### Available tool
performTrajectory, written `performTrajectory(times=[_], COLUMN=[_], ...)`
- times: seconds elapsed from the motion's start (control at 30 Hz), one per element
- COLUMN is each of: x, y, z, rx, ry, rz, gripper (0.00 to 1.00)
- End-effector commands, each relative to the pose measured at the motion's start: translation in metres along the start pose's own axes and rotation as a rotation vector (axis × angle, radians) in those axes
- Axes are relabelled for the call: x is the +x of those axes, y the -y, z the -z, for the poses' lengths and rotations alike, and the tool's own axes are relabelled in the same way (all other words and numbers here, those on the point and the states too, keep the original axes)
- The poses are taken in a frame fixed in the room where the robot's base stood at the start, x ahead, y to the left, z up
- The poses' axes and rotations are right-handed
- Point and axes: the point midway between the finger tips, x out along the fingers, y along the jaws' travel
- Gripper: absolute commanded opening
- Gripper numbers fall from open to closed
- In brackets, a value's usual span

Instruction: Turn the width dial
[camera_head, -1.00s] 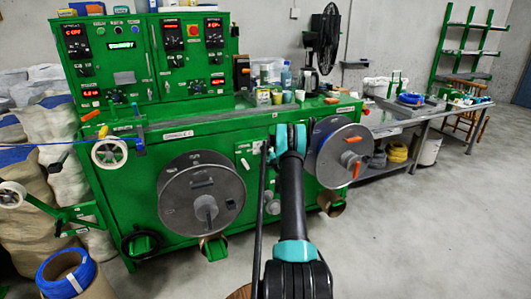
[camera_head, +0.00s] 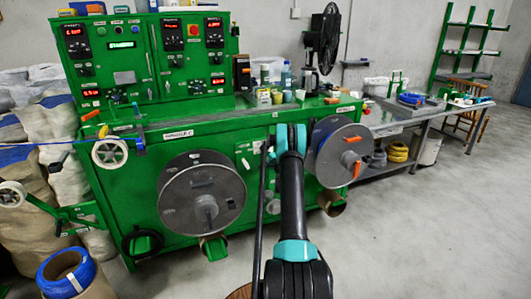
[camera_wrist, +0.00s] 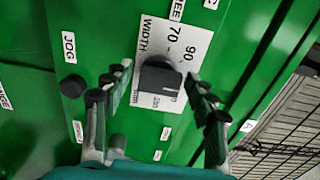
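The width dial is a black knob (camera_wrist: 158,79) on a white label plate (camera_wrist: 181,52) marked WIDTH, with numbers such as 70 and 90, on a green panel. My gripper (camera_wrist: 161,84) is open in the wrist view, with one finger on each side of the dial. A gap shows between each finger and the knob, and I cannot tell how far the fingertips are from the panel. In the head view my arm reaches to the front of the green machine (camera_head: 140,170) and hides the dial and most of the gripper.
A black JOG button (camera_wrist: 72,86) sits left of the dial. A wire grid (camera_wrist: 285,135) shows at lower right in the wrist view. In the head view a large grey reel (camera_head: 202,193) is left of my arm, and a second reel (camera_head: 342,150) is right of it.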

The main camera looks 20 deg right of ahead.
Motion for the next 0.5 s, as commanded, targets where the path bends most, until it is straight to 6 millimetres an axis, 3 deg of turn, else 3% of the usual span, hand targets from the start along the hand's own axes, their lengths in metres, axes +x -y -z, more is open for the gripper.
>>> performTrajectory(times=[0.33, 0.5], x=[-0.002, -0.02], y=[0.001, 0.001], z=[0.001, 0.001], rx=[0.001, 0.001], ry=[-0.001, -0.002], rz=[0.0, 0.0], gripper=[0.62, 0.62])
